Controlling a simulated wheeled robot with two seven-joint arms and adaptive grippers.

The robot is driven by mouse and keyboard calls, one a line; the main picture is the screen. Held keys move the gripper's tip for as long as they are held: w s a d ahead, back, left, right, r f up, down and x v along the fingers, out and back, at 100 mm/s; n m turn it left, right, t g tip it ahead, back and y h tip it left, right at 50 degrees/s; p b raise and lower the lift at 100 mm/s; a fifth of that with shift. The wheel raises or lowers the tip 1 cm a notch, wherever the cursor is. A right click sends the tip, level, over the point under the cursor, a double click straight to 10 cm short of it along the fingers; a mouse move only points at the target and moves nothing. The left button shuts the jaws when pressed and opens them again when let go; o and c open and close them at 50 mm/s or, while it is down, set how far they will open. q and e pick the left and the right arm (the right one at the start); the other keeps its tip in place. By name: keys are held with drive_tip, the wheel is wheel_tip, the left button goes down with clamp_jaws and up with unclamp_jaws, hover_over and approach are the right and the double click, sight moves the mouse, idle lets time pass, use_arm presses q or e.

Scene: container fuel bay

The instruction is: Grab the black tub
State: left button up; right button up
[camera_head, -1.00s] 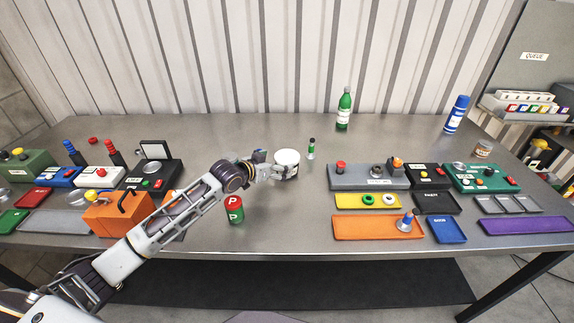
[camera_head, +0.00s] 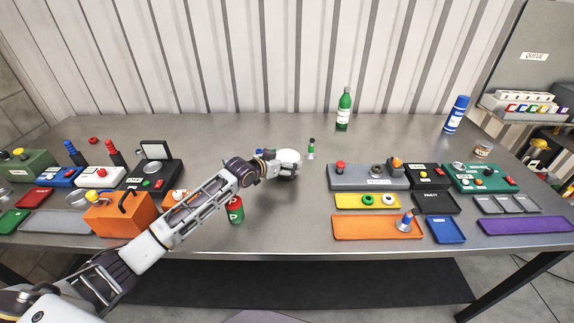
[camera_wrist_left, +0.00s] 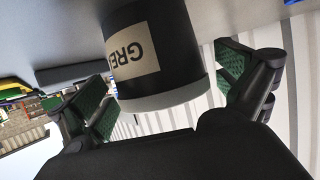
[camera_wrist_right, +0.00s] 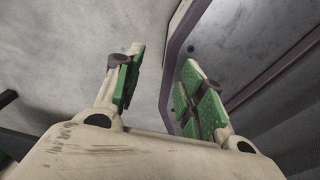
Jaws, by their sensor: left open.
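The black tub has a pale lid (camera_head: 288,156) that shows in the head view, upright near the middle of the table; its body is mostly hidden there. In the left wrist view the tub (camera_wrist_left: 185,45) shows black sides and a cream label with "GRE" readable. My left gripper (camera_head: 279,168) is open at the tub's left and near side. In the left wrist view its green-padded fingers (camera_wrist_left: 168,88) stand on both sides of the tub, with gaps visible. My right gripper (camera_wrist_right: 165,85) is open and empty in the right wrist view, away from the table objects.
A red and green can (camera_head: 236,210) stands below my left forearm. A small green-capped bottle (camera_head: 311,148) stands just right of the tub. A grey panel (camera_head: 350,178) lies further right, and a green bottle (camera_head: 344,108) stands behind. The table around the tub is otherwise mostly clear.

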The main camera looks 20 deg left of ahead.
use_arm(q)
drive_tip(key=shift+c, duration=0.4)
drive_tip(key=c, duration=0.5)
drive_tip(key=shift+r, duration=0.1)
drive_tip(key=c, duration=0.7)
drive_tip(key=shift+o, duration=0.2)
drive_tip(key=shift+r, duration=0.4)
wheel_tip(320, 180, up, 9)
drive_tip(key=shift+r, duration=0.1)
use_arm(e)
drive_tip(key=shift+d+f, duration=0.1)
drive_tip(key=shift+d, duration=0.05)
